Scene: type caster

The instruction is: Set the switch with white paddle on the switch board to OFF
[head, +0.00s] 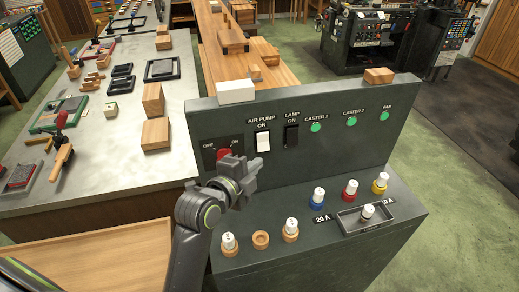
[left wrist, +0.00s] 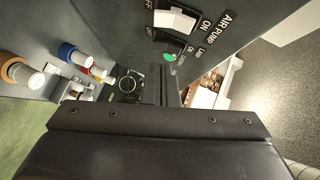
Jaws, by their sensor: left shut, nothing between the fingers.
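The switch board (head: 390,110) is a dark green upright panel. Its switch with white paddle (head: 263,141) sits under the label AIR PUMP ON. The white paddle also shows near the top of the left wrist view (left wrist: 176,20), with ON lettering beside it; I cannot tell its tilt for sure. My left gripper (head: 246,174) is shut and empty, in front of the panel, a little below and left of the white paddle in the head view. Its fingers show in the left wrist view (left wrist: 162,85), apart from the paddle. My right gripper is not in view.
A switch with black paddle (head: 291,136) is just right of the white one. A red knob (head: 224,154) is left, near my gripper. Green lamps (head: 316,127) line the panel. Fuses (head: 319,196) and a small tray (head: 346,223) occupy the console ledge.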

